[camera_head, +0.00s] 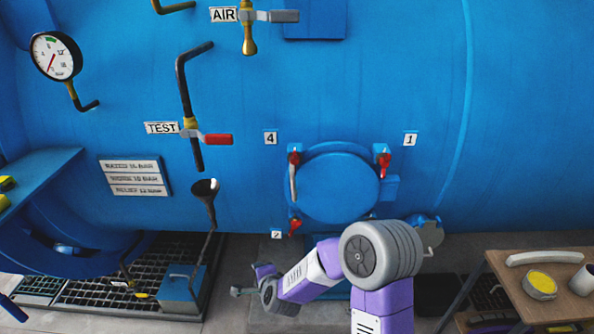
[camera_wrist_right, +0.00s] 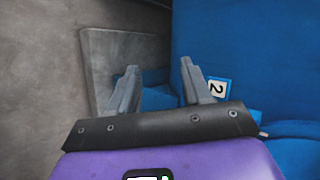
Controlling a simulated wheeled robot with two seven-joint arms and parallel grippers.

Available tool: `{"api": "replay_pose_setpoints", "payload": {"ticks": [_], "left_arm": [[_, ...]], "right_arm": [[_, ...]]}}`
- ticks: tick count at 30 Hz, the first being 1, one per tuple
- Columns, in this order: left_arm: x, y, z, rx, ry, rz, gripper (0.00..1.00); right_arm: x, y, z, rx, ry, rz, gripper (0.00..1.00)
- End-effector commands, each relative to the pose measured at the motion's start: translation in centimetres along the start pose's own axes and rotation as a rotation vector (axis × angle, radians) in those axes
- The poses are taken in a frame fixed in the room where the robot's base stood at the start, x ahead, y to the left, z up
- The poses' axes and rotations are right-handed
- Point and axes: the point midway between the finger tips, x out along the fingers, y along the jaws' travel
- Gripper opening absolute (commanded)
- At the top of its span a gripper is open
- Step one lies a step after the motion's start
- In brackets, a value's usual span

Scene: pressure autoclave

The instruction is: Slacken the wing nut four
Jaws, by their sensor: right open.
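Wing nut four (camera_head: 294,158) is red and sits at the upper left of the round blue door (camera_head: 339,187), beside the label 4 (camera_head: 270,137). A pale rod-like piece hangs just below it. My right gripper (camera_head: 244,280) is low and left of the door, well below wing nut four and apart from it. In the right wrist view its two fingers (camera_wrist_right: 160,83) are spread with nothing between them. Wing nut four is not visible there. My left gripper is not in view.
Other red wing nuts sit at the door's upper right (camera_head: 384,161) and lower left (camera_head: 294,228). My right arm covers the door's lower right. The label 2 (camera_wrist_right: 217,88) is close to the right finger. A wooden table (camera_head: 500,268) stands at right; a funnel (camera_head: 206,190) is at left.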

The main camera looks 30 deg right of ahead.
Motion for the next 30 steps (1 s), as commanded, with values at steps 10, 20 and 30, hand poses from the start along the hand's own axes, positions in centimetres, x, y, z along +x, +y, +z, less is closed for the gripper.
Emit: {"api": "replay_pose_setpoints", "payload": {"ticks": [10,20,30], "left_arm": [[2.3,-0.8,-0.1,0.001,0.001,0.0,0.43],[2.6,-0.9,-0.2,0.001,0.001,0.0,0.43],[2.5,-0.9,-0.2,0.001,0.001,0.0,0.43]], "right_arm": [[-13.1,-22.2,-6.3,1.188,-0.061,-0.703,0.49],[-18.0,-26.4,-8.7,1.53,-0.193,-0.879,0.49],[-14.3,-29.5,-10.8,1.527,-0.192,-0.878,0.49]]}}
